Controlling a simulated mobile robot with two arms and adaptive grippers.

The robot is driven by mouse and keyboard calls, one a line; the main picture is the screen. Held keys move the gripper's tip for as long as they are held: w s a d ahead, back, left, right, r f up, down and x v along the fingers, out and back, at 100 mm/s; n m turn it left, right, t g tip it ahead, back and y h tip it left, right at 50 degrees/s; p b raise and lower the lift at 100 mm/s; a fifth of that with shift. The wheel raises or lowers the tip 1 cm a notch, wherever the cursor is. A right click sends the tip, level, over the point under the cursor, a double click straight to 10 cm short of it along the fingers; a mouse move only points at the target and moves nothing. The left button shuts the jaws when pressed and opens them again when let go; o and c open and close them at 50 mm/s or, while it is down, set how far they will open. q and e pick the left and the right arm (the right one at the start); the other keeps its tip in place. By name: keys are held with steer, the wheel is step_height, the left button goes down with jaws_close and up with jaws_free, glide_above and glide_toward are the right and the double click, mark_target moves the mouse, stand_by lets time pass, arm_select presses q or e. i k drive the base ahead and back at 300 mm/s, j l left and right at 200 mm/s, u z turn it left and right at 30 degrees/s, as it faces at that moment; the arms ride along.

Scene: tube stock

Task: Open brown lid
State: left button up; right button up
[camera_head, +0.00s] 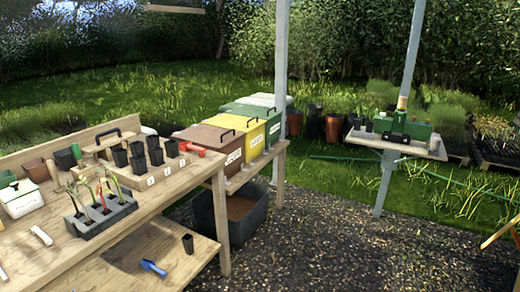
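The brown lid (203,134) tops a brown bin (234,158) with a white label, at the near end of a row of bins just past the workbench. The lid looks shut, and a dark handle (227,135) stands on it. A yellow bin (248,130) and a green bin (272,127) stand behind it in the row, also with lids that look shut. Neither of my grippers shows in the head view.
The wooden workbench (50,262) at left holds black pots (138,163), a grey tray of seedlings (103,216) and a red tool (190,148). A grey tub (202,212) sits under the bins' stand. A post (281,60) rises beside the bins. Gravel (330,240) at right is mostly clear.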

mark_target(212, 138)
steer(key=i+l+u, duration=0.2)
steer(key=i+u, duration=0.2)
steer(key=i+l+u, duration=0.35)
steer(key=i, duration=0.2)
steer(key=i+l+u, duration=0.25)
steer(key=u, duration=0.2)
steer(key=i+l+u, duration=0.15)
steer(key=l+u, duration=0.3)
